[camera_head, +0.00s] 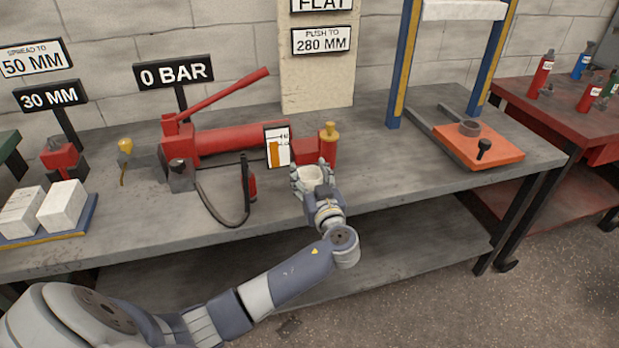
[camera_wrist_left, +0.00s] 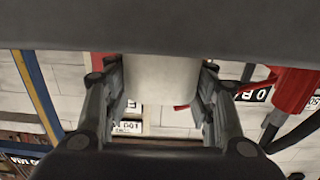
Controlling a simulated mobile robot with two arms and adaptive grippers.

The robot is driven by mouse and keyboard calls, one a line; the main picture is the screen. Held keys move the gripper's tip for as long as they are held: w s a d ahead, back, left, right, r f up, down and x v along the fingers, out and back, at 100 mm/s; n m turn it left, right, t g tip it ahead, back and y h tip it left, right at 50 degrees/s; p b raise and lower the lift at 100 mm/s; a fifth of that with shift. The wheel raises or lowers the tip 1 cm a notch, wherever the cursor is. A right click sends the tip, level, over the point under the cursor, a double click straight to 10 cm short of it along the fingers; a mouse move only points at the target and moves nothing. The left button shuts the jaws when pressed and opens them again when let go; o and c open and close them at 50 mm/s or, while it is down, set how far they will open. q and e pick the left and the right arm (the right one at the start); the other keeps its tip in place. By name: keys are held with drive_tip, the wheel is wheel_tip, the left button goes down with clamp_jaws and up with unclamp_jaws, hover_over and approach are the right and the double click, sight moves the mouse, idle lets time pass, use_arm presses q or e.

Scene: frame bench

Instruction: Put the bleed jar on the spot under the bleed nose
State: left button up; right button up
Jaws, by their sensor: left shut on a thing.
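My left gripper (camera_head: 312,182) is over the front part of the bench, its fingers closed around a pale, round jar (camera_head: 314,173), which I take to be the bleed jar. In the left wrist view the jar (camera_wrist_left: 162,82) sits between the two dark fingers of the gripper (camera_wrist_left: 160,100). The red pump (camera_head: 235,140) lies behind; its right end has a red block with a brass cap (camera_head: 328,132), just behind the jar. I cannot tell which part is the bleed nose. The spot under it is not visible. Whether the jar touches the bench is unclear. My right gripper is out of view.
A white gauge card with an orange bar (camera_head: 277,147) stands left of the jar. A black hose (camera_head: 215,212) loops over the bench (camera_head: 400,185). An orange plate (camera_head: 478,147) lies under a blue-and-yellow frame at right. The bench between jar and plate is clear.

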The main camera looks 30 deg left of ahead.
use_arm(q)
drive_tip(key=r, duration=0.3)
drive_tip(key=shift+s+d+r, duration=0.15)
drive_tip(key=shift+s+r, duration=0.05)
drive_tip(key=shift+s, duration=0.15)
drive_tip(key=s, duration=0.2)
drive_tip(key=s+d, duration=0.1)
drive_tip(key=s, duration=0.5)
drive_tip(key=shift+d+r, duration=0.35)
drive_tip(key=shift+d, duration=0.05)
drive_tip(key=s+d, duration=0.1)
drive_tip(key=s, duration=0.5)
drive_tip(key=d+m+t+h, duration=0.6)
drive_tip(key=d+m+h, duration=0.4)
drive_tip(key=d+h, duration=0.45)
drive_tip(key=s+r+p, duration=0.8)
drive_tip(key=r+p, duration=0.3)
drive_tip(key=p, duration=0.3)
drive_tip(key=shift+s+d+r+y+p, duration=0.25)
drive_tip(key=shift+s+d+y+p, duration=0.05)
drive_tip(key=shift+d+y+p, duration=0.15)
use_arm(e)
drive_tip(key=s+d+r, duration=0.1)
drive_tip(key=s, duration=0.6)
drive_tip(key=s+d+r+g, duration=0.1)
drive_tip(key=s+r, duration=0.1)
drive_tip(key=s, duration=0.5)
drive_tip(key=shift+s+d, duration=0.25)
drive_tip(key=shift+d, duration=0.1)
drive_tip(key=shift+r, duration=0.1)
